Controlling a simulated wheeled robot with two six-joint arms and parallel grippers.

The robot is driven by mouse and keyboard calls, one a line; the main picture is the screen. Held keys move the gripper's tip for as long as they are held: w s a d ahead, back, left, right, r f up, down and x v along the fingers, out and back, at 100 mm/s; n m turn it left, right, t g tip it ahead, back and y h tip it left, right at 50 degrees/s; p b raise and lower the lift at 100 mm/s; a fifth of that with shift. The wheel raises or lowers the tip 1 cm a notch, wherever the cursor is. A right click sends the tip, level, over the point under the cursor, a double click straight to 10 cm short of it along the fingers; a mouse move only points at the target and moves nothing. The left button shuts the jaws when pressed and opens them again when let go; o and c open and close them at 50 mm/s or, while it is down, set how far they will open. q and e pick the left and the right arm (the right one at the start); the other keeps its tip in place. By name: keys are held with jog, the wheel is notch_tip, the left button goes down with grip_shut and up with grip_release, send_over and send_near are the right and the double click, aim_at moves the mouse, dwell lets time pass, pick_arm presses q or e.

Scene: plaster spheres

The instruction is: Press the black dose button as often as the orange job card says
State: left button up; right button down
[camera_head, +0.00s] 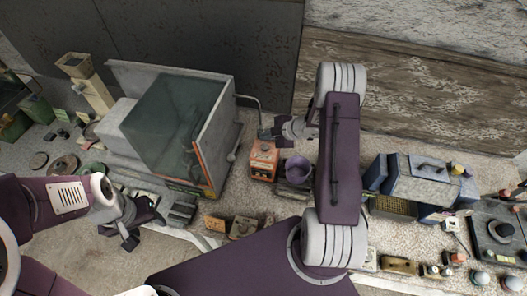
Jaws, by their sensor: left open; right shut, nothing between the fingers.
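An orange box-shaped device (262,161) stands on the bench near the middle, with dark details on its front. A purple cup (298,169) stands just to its right. I cannot make out the black dose button; the top of the orange device is partly covered by my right gripper. My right gripper (268,134) is shut and empty, over or at the top of that device; I cannot tell whether it touches. My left gripper (143,222) is open and empty over the front left of the bench. I cannot pick out an orange job card with readable text.
A large glass-fronted cabinet (172,125) stands left of the orange device. Small blocks (243,227) lie along the front edge. A blue-grey machine (424,180) stands to the right, beyond my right arm. Discs (64,165) and green bins (38,108) are at the far left.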

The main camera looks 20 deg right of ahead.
aim_at(267, 148)
jog(key=f+b, duration=0.1)
jog(key=f, duration=0.2)
jog(key=shift+d, duration=0.2)
jog(key=shift+d+f+b, duration=0.25)
jog(key=shift+d+b, duration=0.05)
jog(key=shift+d, duration=0.05)
jog(key=shift+a+r, duration=0.2)
jog(key=shift+a, duration=0.15)
pick_arm(q)
jog(key=shift+d+f, duration=0.25)
jog(key=shift+f, duration=1)
jog(key=shift+d, duration=0.2)
pick_arm(e)
jog(key=shift+d+f, duration=0.1)
jog(key=shift+d, duration=0.15)
pick_arm(q)
jog(key=shift+a, duration=0.15)
pick_arm(e)
jog(key=shift+a, duration=0.15)
pick_arm(q)
jog(key=shift+f, duration=0.1)
jog(key=shift+f, duration=0.2)
pick_arm(e)
jog(key=shift+f, duration=0.4)
